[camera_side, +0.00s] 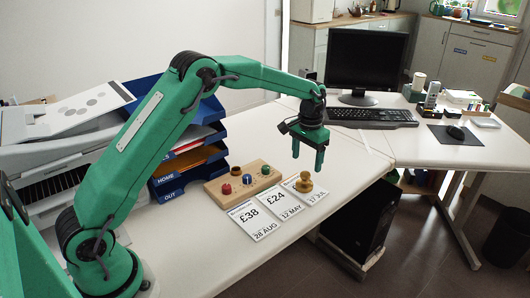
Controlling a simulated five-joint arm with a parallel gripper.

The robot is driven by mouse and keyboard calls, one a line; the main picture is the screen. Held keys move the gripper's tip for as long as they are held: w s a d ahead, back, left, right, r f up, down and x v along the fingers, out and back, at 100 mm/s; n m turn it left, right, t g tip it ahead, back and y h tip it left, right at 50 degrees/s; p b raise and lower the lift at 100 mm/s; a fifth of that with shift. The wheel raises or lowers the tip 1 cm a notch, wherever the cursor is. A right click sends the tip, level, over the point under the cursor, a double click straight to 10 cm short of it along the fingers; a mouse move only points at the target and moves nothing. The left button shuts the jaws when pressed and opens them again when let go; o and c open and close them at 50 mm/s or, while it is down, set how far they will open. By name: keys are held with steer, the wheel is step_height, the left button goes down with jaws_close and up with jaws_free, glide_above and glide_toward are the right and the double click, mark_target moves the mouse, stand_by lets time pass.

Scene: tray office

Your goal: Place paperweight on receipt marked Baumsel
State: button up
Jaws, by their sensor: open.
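A brass-coloured paperweight (304,183) with a round knob stands upright on the rightmost receipt (318,196), covering part of its print. Two other receipts lie to its left, one reading £38 (252,222) and one reading £24 (281,204). The header names on the receipts are too small to read. My gripper (308,164) is open and empty, pointing down above the paperweight, with its fingers apart from it.
A wooden block (240,186) with coloured knobs lies just behind the receipts. Blue stacked letter trays (172,188) stand to the left. A keyboard (371,117) and monitor (366,60) are at the back. The table's front edge runs close to the receipts.

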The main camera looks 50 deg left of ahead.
mark_target(304, 174)
steer(key=shift+r, duration=1.85)
steer(key=s+r+t, duration=0.3)
steer(key=s+r, duration=1.1)
steer(key=s, duration=0.3)
steer(key=s+f+t, duration=0.2)
steer(key=s, duration=1.6)
steer(key=shift+s+d+f+t, duration=0.25)
steer(key=shift+d+f+t, duration=0.05)
steer(key=shift+d, duration=0.15)
